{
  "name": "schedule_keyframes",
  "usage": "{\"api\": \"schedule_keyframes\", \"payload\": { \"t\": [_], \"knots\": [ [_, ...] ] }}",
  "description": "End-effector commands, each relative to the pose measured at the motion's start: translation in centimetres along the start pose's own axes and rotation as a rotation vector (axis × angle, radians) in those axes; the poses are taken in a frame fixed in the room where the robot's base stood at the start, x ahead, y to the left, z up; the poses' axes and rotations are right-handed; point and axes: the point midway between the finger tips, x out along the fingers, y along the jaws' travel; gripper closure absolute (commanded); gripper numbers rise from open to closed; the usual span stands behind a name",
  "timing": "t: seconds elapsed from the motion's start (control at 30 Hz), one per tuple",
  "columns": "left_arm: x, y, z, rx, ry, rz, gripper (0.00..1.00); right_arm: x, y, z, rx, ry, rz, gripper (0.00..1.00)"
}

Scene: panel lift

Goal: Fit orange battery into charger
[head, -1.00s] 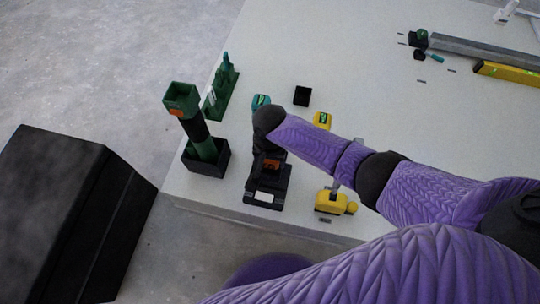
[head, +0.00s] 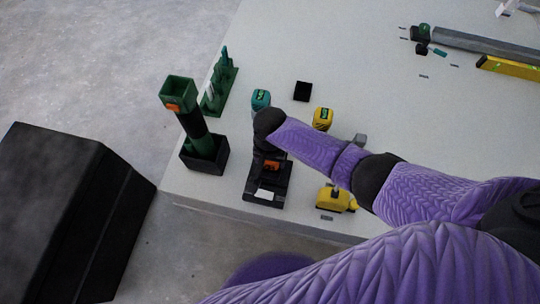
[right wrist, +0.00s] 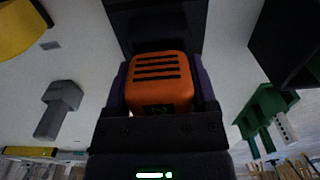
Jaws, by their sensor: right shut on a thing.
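The orange battery (right wrist: 158,82) is between the fingers of my right gripper (right wrist: 160,95) in the right wrist view, its slotted face showing. In the head view the battery (head: 271,166) is a small orange patch under my right wrist, over the back part of the black charger (head: 265,194). The charger has a white label at its front and also shows in the right wrist view (right wrist: 155,20), beyond the battery. My right gripper is shut on the battery. I cannot tell whether battery and charger touch. My left gripper is not in view.
A green tool (head: 193,125) stands in a black holder (head: 207,158) left of the charger. A teal battery (head: 260,98), a yellow battery (head: 322,117) and a black block (head: 302,91) lie behind. A yellow tool (head: 336,198) lies to the right. The table's front edge is close.

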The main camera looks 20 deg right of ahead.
Motion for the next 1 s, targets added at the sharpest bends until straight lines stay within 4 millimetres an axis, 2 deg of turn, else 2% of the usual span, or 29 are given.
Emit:
{"api": "schedule_keyframes", "payload": {
  "t": [0.13, 0.33, 0.97, 1.0],
  "knots": [
    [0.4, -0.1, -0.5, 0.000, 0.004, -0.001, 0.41, 0.7, 0.0, 0.0, 0.000, -0.001, 0.000, 0.97],
    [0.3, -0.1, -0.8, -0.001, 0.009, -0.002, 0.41, 0.6, 0.0, 0.0, -0.001, 0.000, -0.001, 0.97],
    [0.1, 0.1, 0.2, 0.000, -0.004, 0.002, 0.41, 0.7, 0.0, 0.0, -0.001, 0.000, 0.000, 0.97],
    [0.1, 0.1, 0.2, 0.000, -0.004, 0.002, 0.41, 0.7, 0.0, 0.0, -0.001, 0.000, 0.000, 0.25]
  ]
}}
